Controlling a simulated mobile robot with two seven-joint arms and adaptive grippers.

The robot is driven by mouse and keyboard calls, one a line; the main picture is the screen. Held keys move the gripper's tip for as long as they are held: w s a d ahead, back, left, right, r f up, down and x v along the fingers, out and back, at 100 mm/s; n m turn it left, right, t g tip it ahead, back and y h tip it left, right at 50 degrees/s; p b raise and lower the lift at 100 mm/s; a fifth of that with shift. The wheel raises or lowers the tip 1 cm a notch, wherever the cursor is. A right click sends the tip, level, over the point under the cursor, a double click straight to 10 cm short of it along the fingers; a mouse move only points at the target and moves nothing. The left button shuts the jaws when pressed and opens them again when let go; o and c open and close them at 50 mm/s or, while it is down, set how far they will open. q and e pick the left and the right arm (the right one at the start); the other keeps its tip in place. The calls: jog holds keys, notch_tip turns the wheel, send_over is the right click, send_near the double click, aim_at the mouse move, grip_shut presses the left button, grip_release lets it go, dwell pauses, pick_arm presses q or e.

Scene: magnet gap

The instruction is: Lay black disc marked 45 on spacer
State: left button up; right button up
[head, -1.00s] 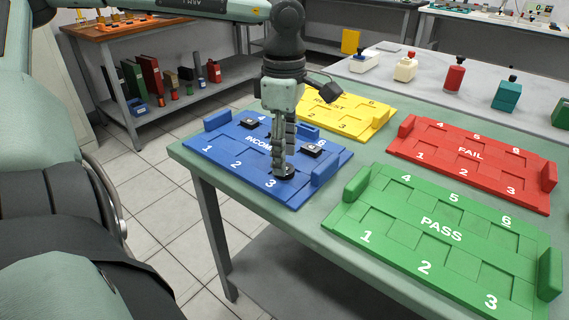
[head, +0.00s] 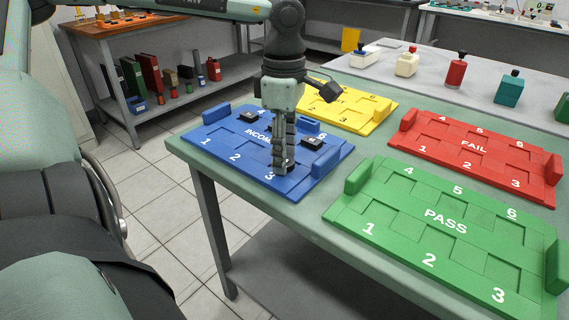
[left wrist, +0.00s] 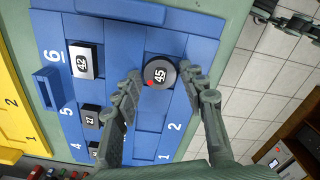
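The black disc marked 45 (left wrist: 158,72) has a small red mark and lies on the blue INCOMING tray (left wrist: 205,25). In the head view the disc (head: 290,165) is partly hidden by my left gripper, beside the number 3. My left gripper (head: 281,170) points down over the tray. In the left wrist view its two fingers (left wrist: 161,73) stand on either side of the disc, apart, with narrow gaps seeming to show. I cannot pick out a spacer for certain in these frames. My right gripper is not in view.
Square blocks marked 42 (left wrist: 83,62) and 27 (left wrist: 90,117) sit on the same tray, with another partly cut off. Yellow (head: 340,105), red (head: 480,160) and green PASS (head: 440,230) trays share the table. A grey bench (head: 430,85) behind holds several coloured items.

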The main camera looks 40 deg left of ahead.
pick_arm(q)
jog(key=c, duration=0.6)
jog(key=shift+r+p, duration=1.4)
jog(key=shift+r, duration=1.15)
jog(key=shift+c, duration=0.3)
